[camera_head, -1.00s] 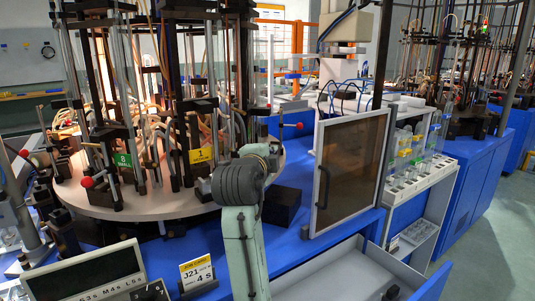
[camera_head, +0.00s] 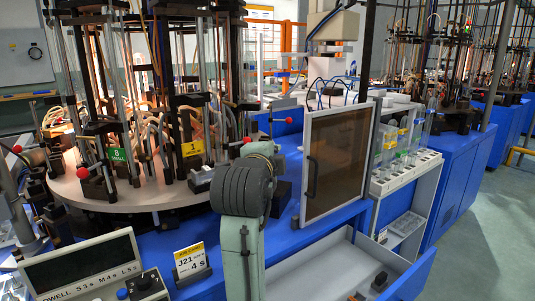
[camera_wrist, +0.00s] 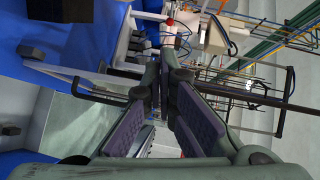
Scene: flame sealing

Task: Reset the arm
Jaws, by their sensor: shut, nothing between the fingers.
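My arm rises in the lower middle of the head view, with a pale green link and a dark ribbed grey joint in front of the blue bench. My gripper is not visible in the head view. In the wrist view my gripper (camera_wrist: 166,88) shows its two purple-padded fingers, which converge toward their tips. It is shut with nothing held. The fingers point past blue bench parts and a tangle of tubes and rods, apart from any object that I can make out.
A round turntable (camera_head: 130,205) with rods and clamps stands at left. A framed dark door panel (camera_head: 338,160) stands right of my arm, above an open drawer (camera_head: 340,265). A display box (camera_head: 82,262) and yellow-topped card (camera_head: 191,262) sit in front. Floor (camera_head: 490,230) is clear at right.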

